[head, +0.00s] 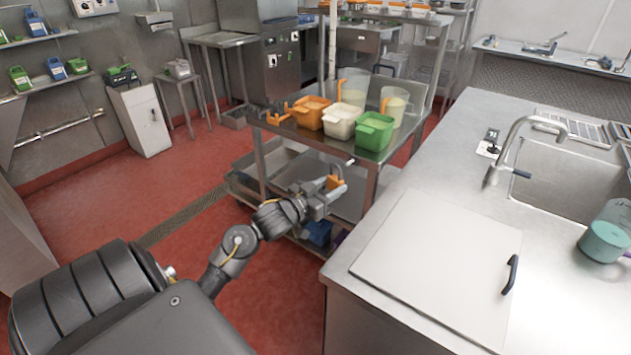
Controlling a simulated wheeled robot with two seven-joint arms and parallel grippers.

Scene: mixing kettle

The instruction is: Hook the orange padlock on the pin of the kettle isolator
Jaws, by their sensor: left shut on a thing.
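My left gripper (328,196) reaches out in front of the steel trolley, below the level of its top shelf. It is shut on a small orange thing, which looks like the orange padlock (333,182). Part of the padlock is hidden by the fingers, and its shackle is too small to make out well. I cannot pick out the kettle isolator or its pin in this view. My right gripper is not in view.
The trolley (275,122) carries orange (309,112), white (341,121) and green (374,131) tubs and clear jugs (354,87). A steel counter (390,300) with a sink (565,185) and lid (440,262) fills the right. Red floor (100,215) is open at left.

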